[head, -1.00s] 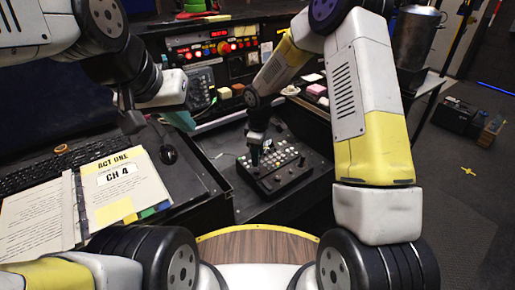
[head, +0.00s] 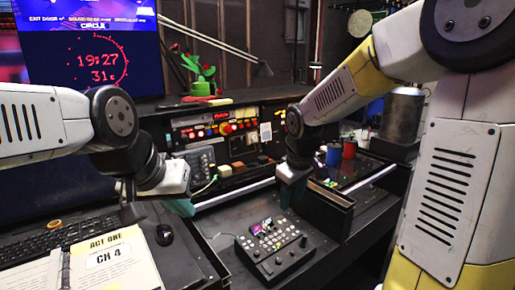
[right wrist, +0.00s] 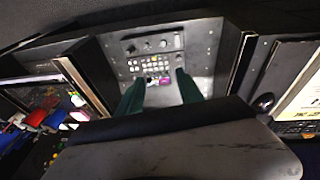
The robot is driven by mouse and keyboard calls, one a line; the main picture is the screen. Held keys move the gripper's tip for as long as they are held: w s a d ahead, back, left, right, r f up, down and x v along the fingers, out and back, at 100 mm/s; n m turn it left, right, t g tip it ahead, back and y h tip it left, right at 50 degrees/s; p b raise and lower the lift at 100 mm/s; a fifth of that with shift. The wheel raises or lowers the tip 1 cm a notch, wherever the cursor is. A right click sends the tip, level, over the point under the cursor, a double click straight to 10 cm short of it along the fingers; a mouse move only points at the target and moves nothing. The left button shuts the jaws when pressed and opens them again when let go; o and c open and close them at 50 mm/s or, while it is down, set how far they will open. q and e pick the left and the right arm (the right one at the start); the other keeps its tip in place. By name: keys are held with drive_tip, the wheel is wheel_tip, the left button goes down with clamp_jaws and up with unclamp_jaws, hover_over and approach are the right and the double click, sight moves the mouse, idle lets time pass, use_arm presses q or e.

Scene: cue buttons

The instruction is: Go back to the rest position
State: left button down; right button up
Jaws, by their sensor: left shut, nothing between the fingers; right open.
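My left gripper (head: 183,208) is shut and empty, its teal fingers hanging above the desk near the mouse. My right gripper (head: 290,192) is raised above the far edge of the black button box (head: 270,262) and is apart from it. In the right wrist view my right gripper (right wrist: 160,78) shows two teal fingers spread with nothing between them. Some lit coloured buttons show on the box in the head view.
A keyboard (head: 45,240), a mouse (head: 164,235) and a binder reading "ACT ONE CH 4" (head: 105,262) lie at left. A control panel (head: 215,132) stands behind. A screen (head: 85,45) shows a red clock. Blue and red cups (head: 349,149) stand at right.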

drive_tip(key=s+d+r+m+t+y, duration=0.1)
drive_tip(key=s+d+r+m, duration=0.1)
drive_tip(key=s, duration=0.6)
drive_tip(key=s+d+r+m+t, duration=0.2)
drive_tip(key=s+r+m, duration=0.3)
drive_tip(key=s+r, duration=0.2)
drive_tip(key=s, duration=0.2)
drive_tip(key=shift+s+d+m+y, duration=0.3)
drive_tip(key=shift+d+y, duration=0.05)
drive_tip(key=shift+y, duration=0.05)
use_arm(q)
drive_tip(key=c, duration=2.2)
unclamp_jaws()
drive_tip(key=c, duration=1.5)
unclamp_jaws()
drive_tip(key=m+g+y, duration=0.2)
drive_tip(key=m+g, duration=0.3)
drive_tip(key=m, duration=1.1)
hover_over(256, 252)
drive_tip(key=s, duration=0.1)
wheel_tip(256, 252, down, 29)
drive_tip(key=f, duration=0.8)
drive_tip(key=shift+w, duration=0.4)
